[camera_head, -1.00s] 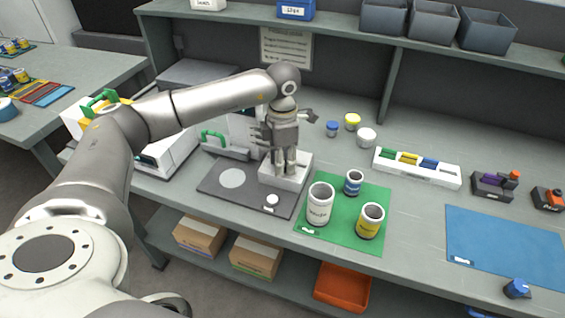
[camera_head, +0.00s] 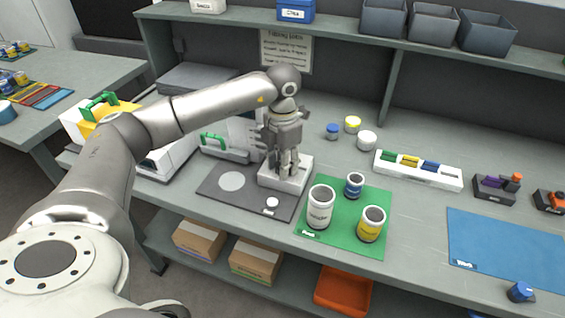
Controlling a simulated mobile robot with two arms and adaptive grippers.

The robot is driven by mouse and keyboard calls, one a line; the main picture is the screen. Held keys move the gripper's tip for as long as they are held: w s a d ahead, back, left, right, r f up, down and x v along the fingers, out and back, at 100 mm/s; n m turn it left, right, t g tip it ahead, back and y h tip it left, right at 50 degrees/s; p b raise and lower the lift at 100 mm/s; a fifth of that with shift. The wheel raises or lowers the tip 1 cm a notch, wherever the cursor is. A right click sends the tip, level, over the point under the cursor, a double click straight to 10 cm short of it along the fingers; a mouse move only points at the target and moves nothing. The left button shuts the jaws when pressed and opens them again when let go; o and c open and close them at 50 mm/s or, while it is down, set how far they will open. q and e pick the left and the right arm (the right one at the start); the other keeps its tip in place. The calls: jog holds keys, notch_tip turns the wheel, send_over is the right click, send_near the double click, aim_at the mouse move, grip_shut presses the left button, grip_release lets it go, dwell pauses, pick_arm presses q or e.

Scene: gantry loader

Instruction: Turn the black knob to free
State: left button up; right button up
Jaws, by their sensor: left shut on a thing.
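My left gripper (camera_head: 286,170) points down over a white block-like base (camera_head: 272,182) that stands at the back right of a dark grey plate (camera_head: 231,201). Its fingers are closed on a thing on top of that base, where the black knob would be. The fingers hide the knob, so I cannot see its pointer or any marking. A white round button (camera_head: 272,203) sits on the front of the dark plate. A light grey disc (camera_head: 231,181) lies on its left part. My right gripper is not in view.
A green mat (camera_head: 345,236) with several open cans stands just right of the base. Lids, including a white one (camera_head: 366,141), lie behind. A white rack (camera_head: 418,171) and a blue mat (camera_head: 510,245) are farther right. A green-handled machine part (camera_head: 213,142) stands close left of the gripper.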

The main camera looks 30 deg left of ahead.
pick_arm(q)
jog(key=shift+r, duration=0.1)
jog(key=o, duration=1)
jog(key=shift+o, duration=0.2)
notch_tip(320, 180, up, 12)
